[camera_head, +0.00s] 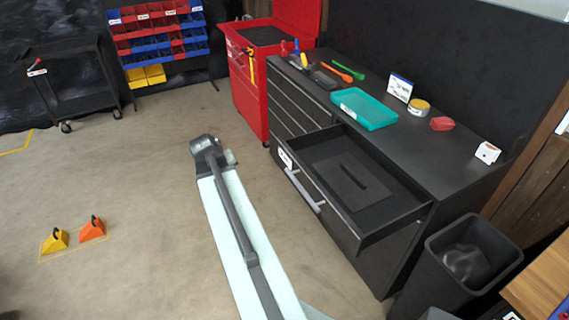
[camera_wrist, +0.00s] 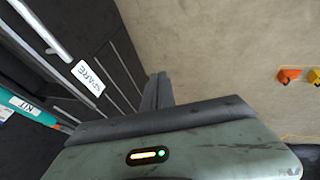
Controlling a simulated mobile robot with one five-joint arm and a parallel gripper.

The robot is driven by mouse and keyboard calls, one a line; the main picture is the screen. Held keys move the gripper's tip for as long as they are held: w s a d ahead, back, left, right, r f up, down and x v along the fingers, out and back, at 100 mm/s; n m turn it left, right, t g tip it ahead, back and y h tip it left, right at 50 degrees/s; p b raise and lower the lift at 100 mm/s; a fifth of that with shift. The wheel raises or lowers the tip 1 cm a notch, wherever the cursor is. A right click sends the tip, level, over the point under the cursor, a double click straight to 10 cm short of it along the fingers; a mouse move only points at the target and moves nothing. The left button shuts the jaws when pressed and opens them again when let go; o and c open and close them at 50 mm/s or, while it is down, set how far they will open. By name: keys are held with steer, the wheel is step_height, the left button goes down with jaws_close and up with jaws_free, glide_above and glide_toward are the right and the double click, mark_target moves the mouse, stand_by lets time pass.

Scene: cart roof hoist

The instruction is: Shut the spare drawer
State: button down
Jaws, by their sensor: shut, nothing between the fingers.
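The spare drawer (camera_head: 322,190) is a wide dark drawer pulled well out of the black workbench cabinet. In the wrist view the label (camera_wrist: 88,80) reads SPARE and part of the handle (camera_wrist: 42,30) shows at upper left. My gripper (camera_wrist: 157,80) is shut and empty. It is in front of the drawer, to the label's right in the wrist view, apart from the handle. In the head view its fingers cannot be made out.
A teal tray (camera_head: 363,109), tools and small boxes lie on the bench top. A black bin (camera_head: 465,262) stands by the cabinet's near end. A red tool cabinet (camera_head: 248,100) stands beyond. Orange (camera_head: 92,229) and yellow (camera_head: 55,241) blocks sit on the open floor at left.

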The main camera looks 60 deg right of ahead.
steer(key=s+d+r+m+h, duration=0.2)
steer(key=s+d, duration=0.7)
steer(key=d, duration=0.4)
steer(key=b, duration=0.8)
glide_toward(287, 165)
steer(key=shift+w+d+f+g, duration=0.15)
steer(key=shift+d+f+g, duration=0.05)
steer(key=shift+d+f, duration=0.45)
steer(key=shift+w+d+f+g, duration=0.2)
steer(key=shift+d+f, duration=0.35)
steer(key=shift+f, duration=0.2)
steer(key=shift+a, duration=0.15)
